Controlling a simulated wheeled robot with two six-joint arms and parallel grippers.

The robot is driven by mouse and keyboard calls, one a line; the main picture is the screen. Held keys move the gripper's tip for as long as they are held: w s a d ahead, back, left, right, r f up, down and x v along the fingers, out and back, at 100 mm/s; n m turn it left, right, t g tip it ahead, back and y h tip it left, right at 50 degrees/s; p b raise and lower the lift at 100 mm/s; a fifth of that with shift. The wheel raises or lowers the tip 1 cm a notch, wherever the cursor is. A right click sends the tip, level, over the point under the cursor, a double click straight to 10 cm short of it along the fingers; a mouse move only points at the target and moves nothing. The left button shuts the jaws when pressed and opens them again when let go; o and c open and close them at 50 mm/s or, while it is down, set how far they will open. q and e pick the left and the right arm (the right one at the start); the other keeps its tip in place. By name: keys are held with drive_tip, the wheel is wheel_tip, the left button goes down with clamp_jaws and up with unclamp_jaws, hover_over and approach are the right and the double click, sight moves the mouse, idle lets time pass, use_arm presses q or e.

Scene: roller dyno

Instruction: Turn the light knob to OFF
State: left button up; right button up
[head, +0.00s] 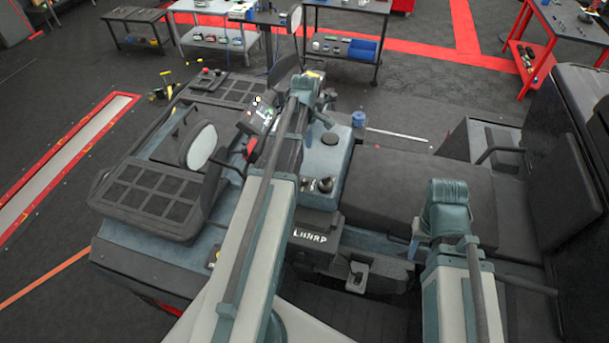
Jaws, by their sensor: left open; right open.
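A dark control panel (260,115) with a lit display and small coloured controls stands left of the wrist of my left arm. I cannot single out the light knob or read its setting at this size. My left gripper (313,78) is at the far end of its arm, beside and beyond the panel; its fingers are small and partly hidden by the wrist. The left arm covers part of the console behind the panel. My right gripper (416,240) is open and empty, low over the front edge of the dark seat, away from the panel.
A console (326,160) with dark knobs and levers lies right of my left arm. A round mirror (201,147) and a red-handled lever (250,147) are left of it. The dark seat (420,185) fills the middle right. Work tables (345,47) stand farther back.

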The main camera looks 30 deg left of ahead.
sight(305, 178)
use_arm(q)
wheel_tip(305, 178, down, 13)
drive_tip(key=b, duration=1.3)
drive_tip(key=shift+f, duration=0.2)
drive_tip(key=shift+c, duration=0.2)
clamp_jaws()
